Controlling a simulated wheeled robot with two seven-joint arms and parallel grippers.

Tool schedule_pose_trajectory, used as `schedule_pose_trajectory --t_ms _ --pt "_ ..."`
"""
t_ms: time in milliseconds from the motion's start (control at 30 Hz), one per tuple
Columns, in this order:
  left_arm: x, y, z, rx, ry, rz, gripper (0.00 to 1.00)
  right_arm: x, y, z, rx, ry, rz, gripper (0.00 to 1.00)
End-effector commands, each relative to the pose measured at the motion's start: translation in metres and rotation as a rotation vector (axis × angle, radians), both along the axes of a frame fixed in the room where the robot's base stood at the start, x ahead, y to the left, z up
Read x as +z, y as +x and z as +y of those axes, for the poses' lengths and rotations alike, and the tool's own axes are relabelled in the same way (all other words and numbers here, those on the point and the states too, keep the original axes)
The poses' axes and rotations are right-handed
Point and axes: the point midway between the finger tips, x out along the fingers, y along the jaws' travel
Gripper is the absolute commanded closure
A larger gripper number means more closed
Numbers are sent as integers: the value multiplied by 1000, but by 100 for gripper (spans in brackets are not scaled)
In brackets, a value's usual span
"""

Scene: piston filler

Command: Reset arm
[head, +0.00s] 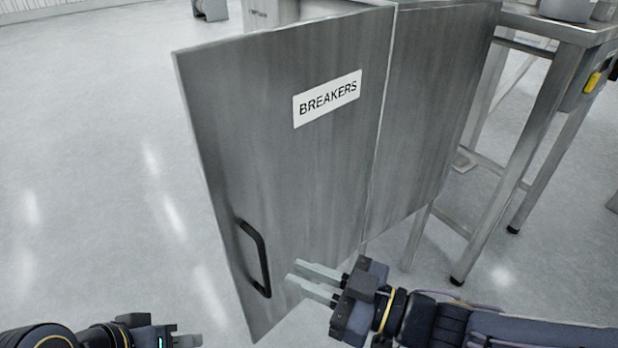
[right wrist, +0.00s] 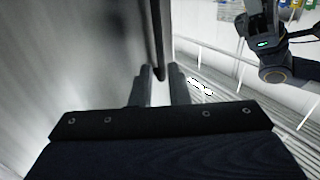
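My right gripper (head: 304,281) is in front of the grey metal cabinet door (head: 285,170), to the right of its black handle (head: 258,262) in the head view. Its two fingers are apart with nothing between them. In the right wrist view the fingers (right wrist: 162,88) are spread, and the black handle (right wrist: 158,45) shows just beyond their tips. My left gripper (head: 188,341) is at the bottom left edge of the head view, partly cut off; its opening cannot be made out. The door carries a white BREAKERS label (head: 327,98).
A second metal panel (head: 425,110) adjoins the door on the right. A steel table (head: 545,22) with legs stands at the right, with a yellow-marked box (head: 592,82) on it.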

Motion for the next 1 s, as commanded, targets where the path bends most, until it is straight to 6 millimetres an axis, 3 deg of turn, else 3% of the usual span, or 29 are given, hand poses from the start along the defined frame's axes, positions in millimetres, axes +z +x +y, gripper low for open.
schedule_pose_trajectory --t_ms 133,233,333,433,500,633,800,1000 --pt "0 0 0 0 0 0 64 -2 9 -7 -51 -23 4 85" --pt "0 0 0 0 0 0 64 -8 33 -33 -207 -92 28 85" --pt "0 0 0 0 0 0 64 -18 61 -83 -453 -190 109 85" --pt "0 0 0 0 0 0 64 -34 69 -145 -698 -276 264 85" --pt "0 0 0 0 0 0 64 -46 60 -181 -825 -313 401 85" --pt "0 0 0 0 0 0 64 -66 28 -218 -941 -337 647 85" --pt "0 0 0 0 0 0 64 -79 -17 -227 -950 -318 900 85" --pt "0 0 0 0 0 0 64 -82 -65 -215 -856 -273 1125 85"
